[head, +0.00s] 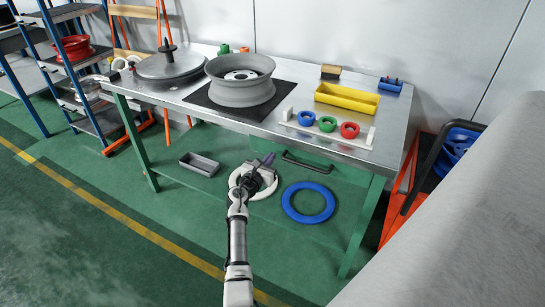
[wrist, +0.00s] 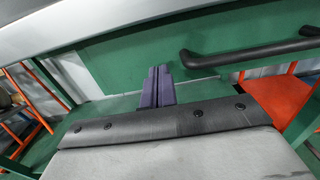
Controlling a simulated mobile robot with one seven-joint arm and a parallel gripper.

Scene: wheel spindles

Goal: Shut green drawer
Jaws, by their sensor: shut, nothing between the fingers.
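The green drawer (head: 335,172) is under the right half of the metal-topped workbench, with a dark bar handle (head: 307,162). In the wrist view, its flat green front (wrist: 135,55) fills the upper middle and the handle (wrist: 250,50) is at the upper right. How far the drawer stands out is hard to tell. My gripper (head: 268,159) is just left of the handle, below the bench's front edge. Its purple fingers (wrist: 158,76) are shut, empty and pointing at the drawer front, left of the handle. Whether they touch it is unclear.
The workbench top (head: 285,137) overhangs close above my gripper. A green bench leg (head: 362,226) stands to the right. Floor in front is clear.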

